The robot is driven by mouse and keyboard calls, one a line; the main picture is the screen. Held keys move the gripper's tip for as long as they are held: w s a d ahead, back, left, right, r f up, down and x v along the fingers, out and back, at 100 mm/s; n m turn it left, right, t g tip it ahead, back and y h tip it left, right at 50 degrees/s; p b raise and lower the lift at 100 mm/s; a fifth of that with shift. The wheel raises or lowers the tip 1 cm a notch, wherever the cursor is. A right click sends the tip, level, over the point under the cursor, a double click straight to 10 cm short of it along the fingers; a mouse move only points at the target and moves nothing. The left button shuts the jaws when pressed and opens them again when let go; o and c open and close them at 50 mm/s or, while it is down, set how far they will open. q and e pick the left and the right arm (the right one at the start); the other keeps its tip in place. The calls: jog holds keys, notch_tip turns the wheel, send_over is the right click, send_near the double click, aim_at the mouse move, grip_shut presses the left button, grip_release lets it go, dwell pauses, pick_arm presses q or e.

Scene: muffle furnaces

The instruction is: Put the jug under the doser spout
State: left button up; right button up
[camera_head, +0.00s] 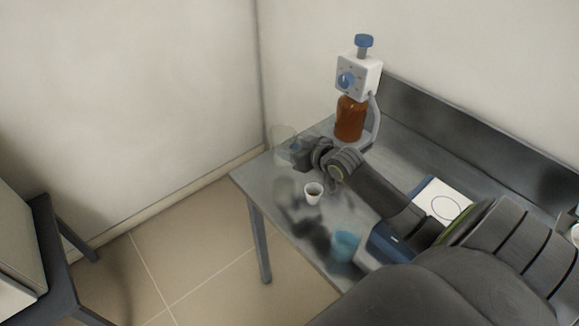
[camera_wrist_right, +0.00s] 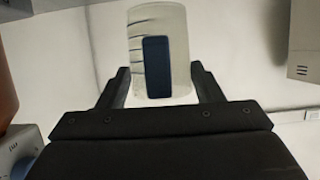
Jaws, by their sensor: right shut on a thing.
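The clear jug (camera_head: 281,133) is at the far left end of the bench in the head view. It also shows in the right wrist view (camera_wrist_right: 176,25), with graduation lines and a dark blue handle (camera_wrist_right: 157,68). My right gripper (camera_head: 294,150) is shut on the jug at its handle side; its fingers (camera_wrist_right: 162,88) flank the handle. The doser (camera_head: 358,77), white with blue knobs, sits on an amber bottle (camera_head: 350,120) to the right of the jug, apart from it. Its spout is not clearly visible. My left gripper is not in view.
A small white cup (camera_head: 313,194) and a blue translucent cup (camera_head: 345,246) stand on the bench (camera_head: 270,178). A blue and white device (camera_head: 440,203) lies partly behind my right arm. A low back panel (camera_head: 450,125) borders the bench.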

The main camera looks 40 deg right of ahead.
jog(key=shift+f, duration=0.95)
notch_tip(320, 180, down, 3)
jog(key=shift+a+f, duration=0.1)
jog(key=shift+f, duration=0.2)
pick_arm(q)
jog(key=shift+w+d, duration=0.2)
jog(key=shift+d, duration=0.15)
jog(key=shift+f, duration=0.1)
pick_arm(e)
jog(key=shift+f, duration=0.15)
jog(key=o, duration=1)
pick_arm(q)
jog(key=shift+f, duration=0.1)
